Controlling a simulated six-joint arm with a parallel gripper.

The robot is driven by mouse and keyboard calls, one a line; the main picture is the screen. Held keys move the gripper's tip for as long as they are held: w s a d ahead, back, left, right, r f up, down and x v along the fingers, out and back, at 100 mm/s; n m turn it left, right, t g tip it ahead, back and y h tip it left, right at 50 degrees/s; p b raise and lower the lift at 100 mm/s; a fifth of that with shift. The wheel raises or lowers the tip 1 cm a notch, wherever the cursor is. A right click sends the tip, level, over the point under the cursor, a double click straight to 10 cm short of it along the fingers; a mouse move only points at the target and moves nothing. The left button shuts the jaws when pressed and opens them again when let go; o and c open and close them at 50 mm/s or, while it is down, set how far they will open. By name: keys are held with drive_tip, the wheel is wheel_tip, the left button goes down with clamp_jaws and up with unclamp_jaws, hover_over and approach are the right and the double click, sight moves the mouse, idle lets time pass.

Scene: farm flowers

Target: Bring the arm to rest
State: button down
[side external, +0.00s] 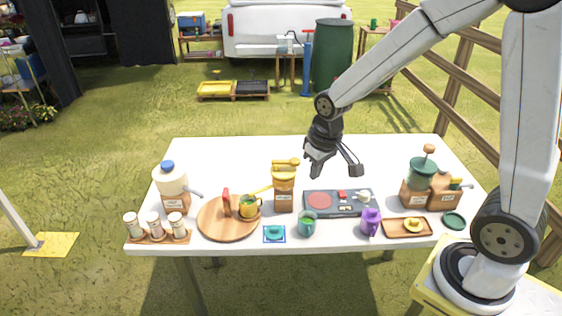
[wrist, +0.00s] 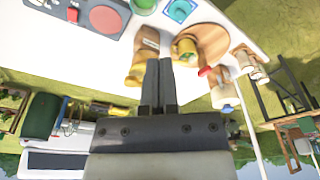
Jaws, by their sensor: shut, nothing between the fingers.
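My gripper (side external: 336,168) hangs over the back middle of the white table (side external: 230,155) in the side view. It is above and behind the dark hot plate (side external: 345,205) and to the right of the wooden grinder with the yellow top (side external: 284,190). In the wrist view my gripper's fingers (wrist: 158,62) are together with nothing between them. The view there is upside down, with the grinder (wrist: 143,58) beside the fingertips in the picture. I cannot tell the exact height above the table.
A jug (side external: 172,186) and several shakers (side external: 154,226) are left. The table's back strip is clear.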

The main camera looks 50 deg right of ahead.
drive_tip(key=s+a+f+n, duration=0.1)
drive_tip(key=s+a, duration=0.1)
drive_tip(key=s, duration=0.6)
drive_tip(key=shift+a+f+t, duration=0.25)
drive_tip(key=shift+f+t, duration=0.15)
idle(0.5)
